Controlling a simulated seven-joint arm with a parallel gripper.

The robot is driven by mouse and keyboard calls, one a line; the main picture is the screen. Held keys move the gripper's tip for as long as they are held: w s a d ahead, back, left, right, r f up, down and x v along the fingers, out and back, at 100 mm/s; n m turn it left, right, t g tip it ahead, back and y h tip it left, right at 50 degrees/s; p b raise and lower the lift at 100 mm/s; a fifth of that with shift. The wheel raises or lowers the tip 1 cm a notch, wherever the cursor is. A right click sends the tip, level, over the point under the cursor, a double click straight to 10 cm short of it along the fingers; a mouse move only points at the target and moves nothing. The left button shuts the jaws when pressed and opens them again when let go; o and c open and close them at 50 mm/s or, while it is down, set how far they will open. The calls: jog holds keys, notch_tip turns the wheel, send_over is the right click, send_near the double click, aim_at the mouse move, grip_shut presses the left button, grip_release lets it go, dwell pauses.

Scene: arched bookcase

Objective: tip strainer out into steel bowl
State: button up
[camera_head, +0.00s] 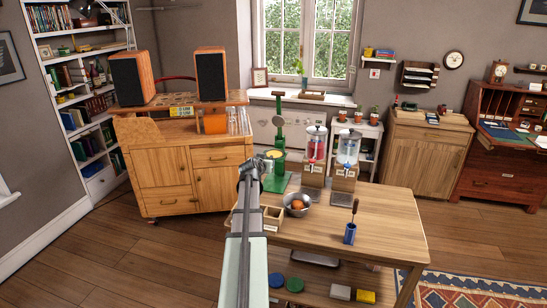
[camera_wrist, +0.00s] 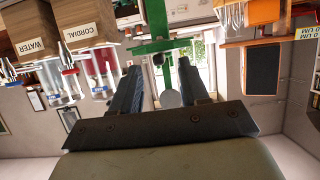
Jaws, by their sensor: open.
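The steel bowl (camera_head: 290,211) stands on the wooden table with orange-brown round contents in it. A green press (camera_head: 280,120) stands at the table's back left, with something yellow at its middle; it also shows upside down in the wrist view (camera_wrist: 155,18). I cannot make out the strainer for sure; it may be at the press, partly behind my gripper. My gripper (camera_head: 259,165) is open and appears empty, in front of the press and left of the bowl. In the wrist view its fingers (camera_wrist: 160,68) are apart, with the press beyond them and a pale round shape between.
Two drink dispensers (camera_head: 315,148) (camera_head: 346,152), labelled cordial and water in the wrist view, stand behind the bowl. A divided wooden box (camera_head: 272,212) is left of the bowl. The table's right side (camera_head: 395,215) is clear.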

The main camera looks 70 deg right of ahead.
jog(key=x, duration=0.4)
jog(key=shift+d+f, duration=0.15)
jog(key=shift+d, duration=0.25)
jog(key=shift+c, duration=0.3)
grip_shut()
